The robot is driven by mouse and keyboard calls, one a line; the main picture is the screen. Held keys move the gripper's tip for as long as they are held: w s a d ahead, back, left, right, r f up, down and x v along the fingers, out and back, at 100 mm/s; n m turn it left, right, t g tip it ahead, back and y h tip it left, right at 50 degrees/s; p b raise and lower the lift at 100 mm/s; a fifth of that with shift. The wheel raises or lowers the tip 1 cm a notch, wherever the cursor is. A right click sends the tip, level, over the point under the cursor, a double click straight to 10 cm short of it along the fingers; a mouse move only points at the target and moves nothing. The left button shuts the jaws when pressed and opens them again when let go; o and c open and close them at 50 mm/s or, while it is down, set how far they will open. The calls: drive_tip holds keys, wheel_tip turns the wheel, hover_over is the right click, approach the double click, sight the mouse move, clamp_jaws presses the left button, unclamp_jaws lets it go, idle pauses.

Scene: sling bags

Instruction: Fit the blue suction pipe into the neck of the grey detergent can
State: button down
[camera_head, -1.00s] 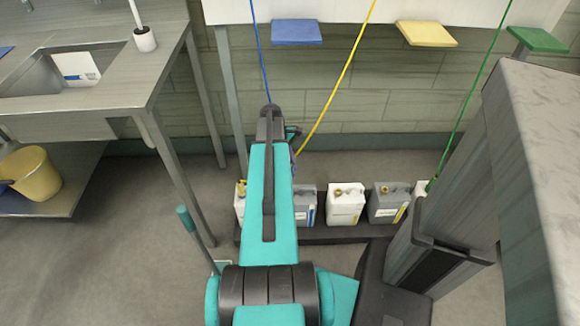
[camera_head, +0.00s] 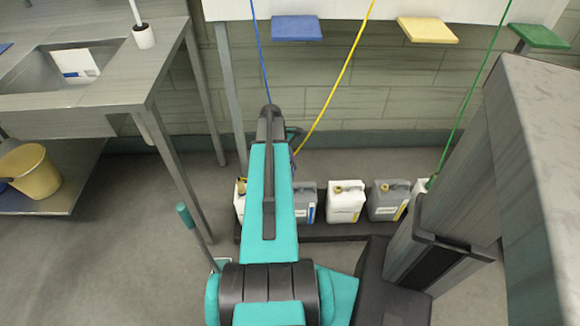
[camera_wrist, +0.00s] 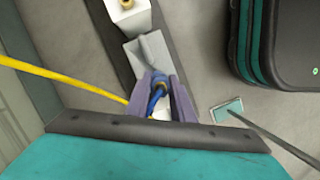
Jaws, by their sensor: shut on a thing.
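My gripper (camera_wrist: 168,98) points down over the row of cans, its purple fingers shut on the blue suction pipe (camera_wrist: 158,93). In the head view the pipe (camera_head: 258,50) runs down from above to my wrist. The grey detergent can (camera_wrist: 149,56) lies directly beyond the fingers in the wrist view. In the head view this can (camera_head: 308,205) shows a blue stripe and is partly behind my arm. The fingers and pipe cover its neck area, so I cannot tell whether the pipe end is in the neck or above it.
A white can (camera_head: 345,200) and another grey can (camera_head: 387,201) stand to the right on the same dark plinth. A yellow pipe (camera_head: 345,75) passes close to my wrist. A green pipe (camera_head: 470,90) hangs further right. A teal-handled tool (camera_head: 190,222) stands left of my arm.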

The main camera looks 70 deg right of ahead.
wheel_tip(320, 180, down, 9)
drive_tip(key=b, duration=0.2)
drive_tip(key=shift+f+b, duration=0.2)
drive_tip(key=shift+b, duration=0.15)
idle(4.8)
drive_tip(key=c, duration=1.5)
unclamp_jaws()
drive_tip(key=shift+o, duration=0.2)
drive_tip(key=p+v, duration=0.1)
drive_tip(key=v, duration=1.2)
drive_tip(key=shift+r+p, duration=0.35)
drive_tip(key=shift+p, duration=0.05)
drive_tip(key=shift+w, duration=0.1)
